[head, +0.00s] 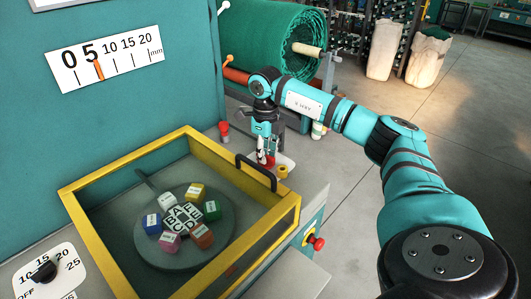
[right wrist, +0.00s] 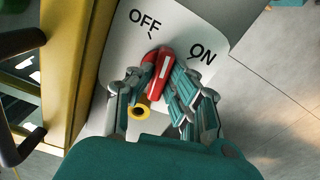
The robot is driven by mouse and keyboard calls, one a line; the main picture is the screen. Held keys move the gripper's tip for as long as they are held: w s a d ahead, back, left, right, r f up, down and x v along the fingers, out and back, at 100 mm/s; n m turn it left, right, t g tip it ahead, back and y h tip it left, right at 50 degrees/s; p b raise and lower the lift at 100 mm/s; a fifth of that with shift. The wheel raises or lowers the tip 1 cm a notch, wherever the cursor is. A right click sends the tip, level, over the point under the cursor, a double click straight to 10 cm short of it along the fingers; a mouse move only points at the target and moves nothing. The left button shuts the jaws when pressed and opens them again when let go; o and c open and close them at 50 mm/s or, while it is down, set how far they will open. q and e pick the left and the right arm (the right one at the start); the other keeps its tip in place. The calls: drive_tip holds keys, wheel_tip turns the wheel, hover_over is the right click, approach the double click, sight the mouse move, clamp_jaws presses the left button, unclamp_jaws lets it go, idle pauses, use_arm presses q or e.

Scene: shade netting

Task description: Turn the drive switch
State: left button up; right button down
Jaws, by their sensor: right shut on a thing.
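The drive switch is a red handle with a white stripe (right wrist: 159,71) on a white plate (right wrist: 112,50) marked OFF and ON in the right wrist view. The upper end of the handle points between the OFF and ON marks. My right gripper (right wrist: 163,85) is shut on the handle, its fingers on both sides. In the head view my right gripper (head: 265,148) reaches down to the switch plate (head: 287,164) beyond the yellow-framed box; the fingers partly hide the handle. My left gripper is not in view.
A yellow-framed guard box (head: 168,150) with a black handle (head: 256,172) stands left of the switch, over a disc with several coloured blocks. A yellow ring-shaped part (right wrist: 141,110) sits beside the switch. A red button (head: 316,243) is on the near side.

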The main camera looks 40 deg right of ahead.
drive_tip(key=n, duration=0.6)
drive_tip(key=shift+r+n, duration=0.1)
drive_tip(key=shift+n, duration=0.2)
idle(0.5)
drive_tip(key=c, duration=1.3)
unclamp_jaws()
wheel_tip(320, 180, up, 12)
